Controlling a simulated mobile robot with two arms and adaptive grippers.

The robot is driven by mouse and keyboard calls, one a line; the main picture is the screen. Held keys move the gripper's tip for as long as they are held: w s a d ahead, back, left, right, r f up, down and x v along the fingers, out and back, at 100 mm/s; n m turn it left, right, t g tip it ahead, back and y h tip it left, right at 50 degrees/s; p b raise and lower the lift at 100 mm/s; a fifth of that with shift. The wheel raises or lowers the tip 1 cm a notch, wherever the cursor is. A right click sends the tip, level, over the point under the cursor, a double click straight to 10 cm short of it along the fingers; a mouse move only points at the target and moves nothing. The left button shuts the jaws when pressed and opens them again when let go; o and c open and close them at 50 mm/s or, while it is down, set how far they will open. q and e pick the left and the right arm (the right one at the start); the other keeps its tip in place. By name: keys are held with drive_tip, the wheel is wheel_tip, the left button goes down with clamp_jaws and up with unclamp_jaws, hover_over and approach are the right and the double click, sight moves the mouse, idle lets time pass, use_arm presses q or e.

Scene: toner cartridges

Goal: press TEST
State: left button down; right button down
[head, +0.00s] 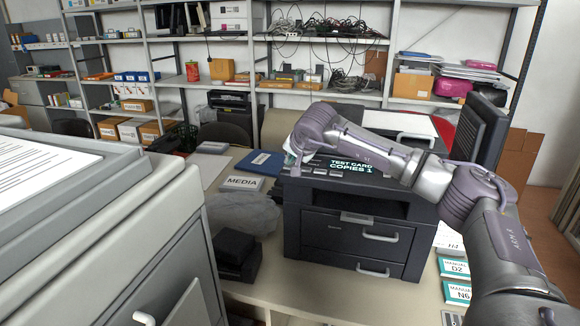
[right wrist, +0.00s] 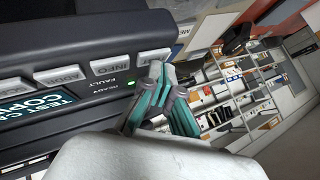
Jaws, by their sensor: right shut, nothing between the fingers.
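The dark printer (head: 318,238) stands on the table. Its display (head: 350,167) reads "TEST CARD COPIES 1"; the display also shows partly in the right wrist view (right wrist: 30,108). A row of light grey buttons lies along the panel, one reading INFO (right wrist: 104,66). My right gripper (head: 294,153) is at the panel's left end. In the right wrist view its closed, empty fingertips (right wrist: 156,70) are at the end button (right wrist: 150,56) of the row. They cover part of it, so I cannot read its label or tell whether they touch it. My left gripper is not in view.
A green light (right wrist: 132,83) glows beside READY. A MEDIA box (head: 243,184), a blue folder (head: 261,162) and a clear bag (head: 245,212) lie left of the printer. Manuals (head: 455,267) lie to its right. A large grey machine (head: 150,240) fills the left foreground.

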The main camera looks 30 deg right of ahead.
drive_tip(key=shift+r, duration=0.6)
drive_tip(key=shift+r+p, duration=2.15)
drive_tip(key=shift+r, duration=0.4)
drive_tip(key=shift+f, duration=0.1)
